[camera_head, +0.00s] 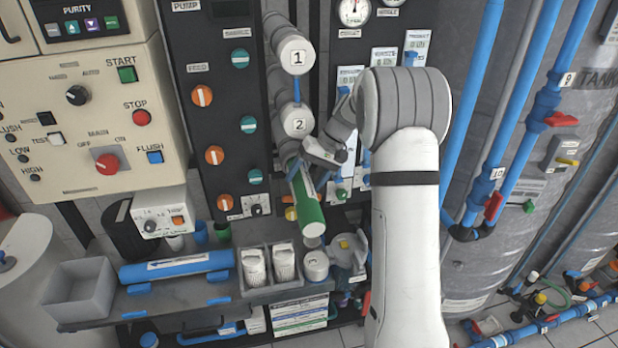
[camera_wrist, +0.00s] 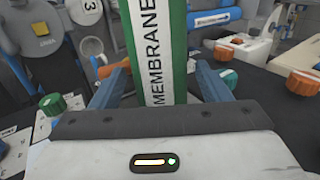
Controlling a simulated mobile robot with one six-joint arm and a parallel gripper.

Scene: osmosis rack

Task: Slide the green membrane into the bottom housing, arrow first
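The green membrane (camera_head: 307,205), a green tube with a white label strip, slants below the housing marked 2 (camera_head: 298,122). Its pale near end points down toward the bench. Its upper end is close to the mouth of the bottom housing; I cannot tell whether it is inside. My gripper (camera_head: 304,168) is at the membrane's upper part. The word MEMBRANE is readable; the arrow is not clear.
The housing marked 1 (camera_head: 297,57) is above. A panel with orange and teal knobs (camera_head: 214,156) is to the left. The bench below holds a blue tube (camera_head: 177,268), a grey bin (camera_head: 80,291) and white cartridges (camera_head: 284,262). A round piece marked 3 (camera_wrist: 86,10) shows in the wrist view.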

